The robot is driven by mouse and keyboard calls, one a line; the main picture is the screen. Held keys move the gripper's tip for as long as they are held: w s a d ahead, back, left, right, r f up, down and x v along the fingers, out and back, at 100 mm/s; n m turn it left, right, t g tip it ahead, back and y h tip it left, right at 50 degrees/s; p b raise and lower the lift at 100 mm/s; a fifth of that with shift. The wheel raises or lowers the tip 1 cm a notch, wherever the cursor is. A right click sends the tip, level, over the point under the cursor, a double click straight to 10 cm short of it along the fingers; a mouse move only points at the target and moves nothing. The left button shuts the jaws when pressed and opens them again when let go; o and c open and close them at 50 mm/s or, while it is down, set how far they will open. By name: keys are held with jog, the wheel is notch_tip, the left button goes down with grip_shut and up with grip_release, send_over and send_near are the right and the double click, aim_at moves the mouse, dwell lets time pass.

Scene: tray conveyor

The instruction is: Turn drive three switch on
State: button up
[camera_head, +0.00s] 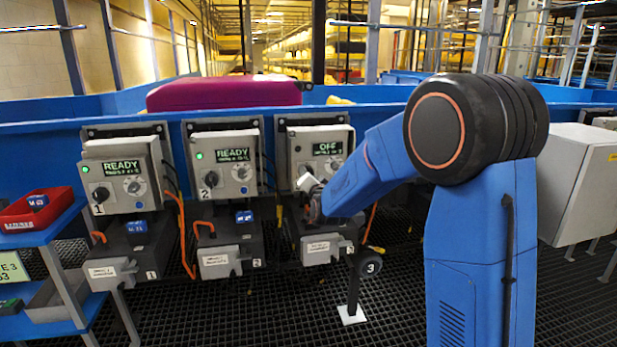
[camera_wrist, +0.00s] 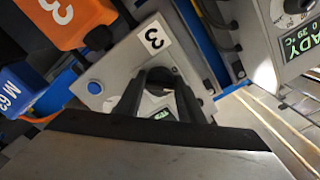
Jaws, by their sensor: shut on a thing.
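Drive three's grey switch box (camera_head: 343,135) is the rightmost of three in the head view. Its screen (camera_head: 327,149) reads OFF. My gripper (camera_head: 309,187) is at the lower left of this box and hides its switch there. In the wrist view the box face (camera_wrist: 115,72) is tilted and bears a white label with a 3 (camera_wrist: 154,40). My gripper (camera_wrist: 160,82) points at this face, with its dark fingers closed around the dark switch knob (camera_wrist: 160,75) beside the label. The knob's angle is hard to make out. Part of a green-lettered screen shows between the fingers.
Drive one's box (camera_head: 125,175) and drive two's box (camera_head: 224,165) stand to the left, both screens reading READY. Dark units with orange handles sit below. A red bin (camera_head: 38,210) is at far left. A purple suitcase (camera_head: 225,92) lies on the blue conveyor behind.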

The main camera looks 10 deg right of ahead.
jog(key=m, duration=0.4)
jog(key=shift+m, duration=2.5)
jog(key=o, duration=1)
jog(key=shift+o, duration=0.2)
jog(key=shift+s+r, duration=0.1)
jog(key=shift+s, duration=0.05)
jog(key=s, duration=1.7)
jog(key=shift+s, duration=0.15)
